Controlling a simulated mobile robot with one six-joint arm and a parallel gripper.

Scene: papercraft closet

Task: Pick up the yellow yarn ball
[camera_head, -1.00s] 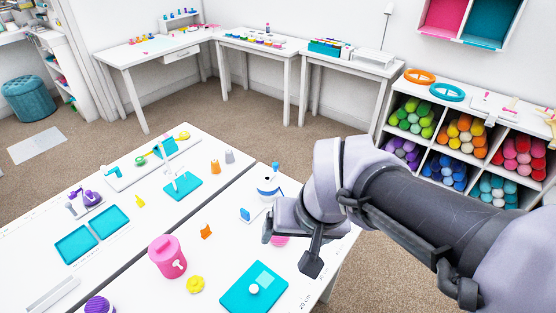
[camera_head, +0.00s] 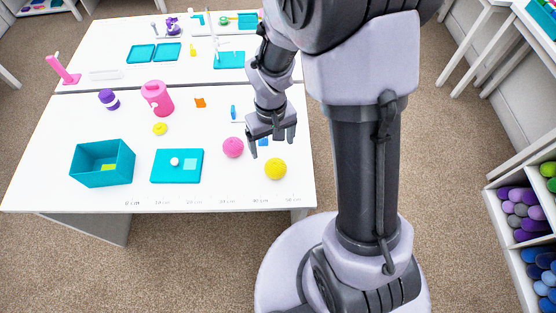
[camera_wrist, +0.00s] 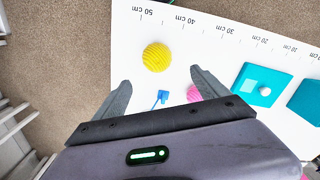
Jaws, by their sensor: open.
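The yellow yarn ball (camera_head: 275,169) sits on the white table near its front right corner. In the wrist view the yellow yarn ball (camera_wrist: 157,57) lies beyond the fingertips, roughly between their lines. My gripper (camera_head: 272,152) points down over the table, behind the ball in the head view, with its fingers apart and nothing between them. In the wrist view my gripper (camera_wrist: 160,80) shows two spread fingers. A pink yarn ball (camera_head: 233,147) is just left of my gripper; in the wrist view it is partly hidden by the right finger.
A small blue tool (camera_wrist: 161,98) lies between the fingers' lines in the wrist view. The table's front edge is close to the yellow ball.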

